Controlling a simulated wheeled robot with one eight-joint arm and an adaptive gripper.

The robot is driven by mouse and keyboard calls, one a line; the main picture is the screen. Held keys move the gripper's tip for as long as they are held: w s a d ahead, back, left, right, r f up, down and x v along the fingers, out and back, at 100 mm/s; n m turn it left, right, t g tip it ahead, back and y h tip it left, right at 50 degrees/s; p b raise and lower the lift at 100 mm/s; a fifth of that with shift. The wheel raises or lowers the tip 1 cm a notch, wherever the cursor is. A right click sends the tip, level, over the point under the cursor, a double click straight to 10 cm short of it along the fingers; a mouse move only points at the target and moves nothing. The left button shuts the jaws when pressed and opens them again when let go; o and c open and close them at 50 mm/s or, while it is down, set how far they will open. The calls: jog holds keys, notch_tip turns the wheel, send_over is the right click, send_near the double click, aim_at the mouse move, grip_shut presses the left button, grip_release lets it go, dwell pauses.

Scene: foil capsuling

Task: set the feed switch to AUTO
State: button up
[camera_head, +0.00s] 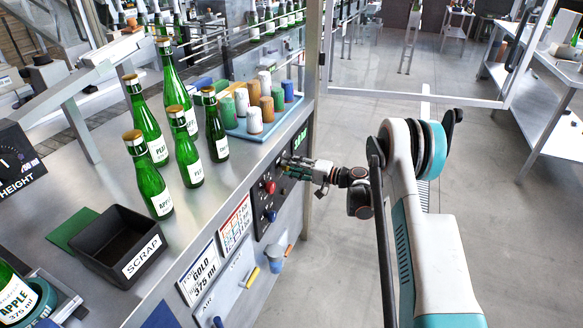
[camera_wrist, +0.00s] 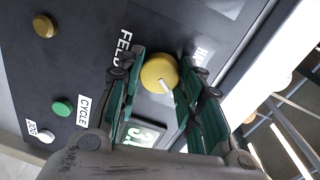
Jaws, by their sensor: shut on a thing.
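A yellow round knob (camera_wrist: 154,71) with a short white pointer mark sits on a dark control panel (camera_wrist: 75,28) in the wrist view. My gripper (camera_wrist: 158,66) is shut on it, with one green-padded finger on each side. A white FEED label (camera_wrist: 124,48) lies beside the left finger. Another label starting with H (camera_wrist: 202,53) is partly hidden by the right finger. No AUTO label is readable. In the head view my gripper (camera_head: 297,168) is at the bench's front panel, hiding the knob.
The wrist view also shows a green button (camera_wrist: 61,108), a white JOG button (camera_wrist: 46,137), an amber button (camera_wrist: 43,26) and a lit display (camera_wrist: 140,135). In the head view, green bottles (camera_head: 150,140) and a SCRAP bin (camera_head: 107,240) stand on the bench.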

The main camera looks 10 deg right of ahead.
jog(key=shift+d, duration=0.1)
jog(key=o, duration=1.1)
jog(key=shift+c, duration=0.2)
jog(key=v, duration=1.1)
jog(key=shift+s+d, duration=0.3)
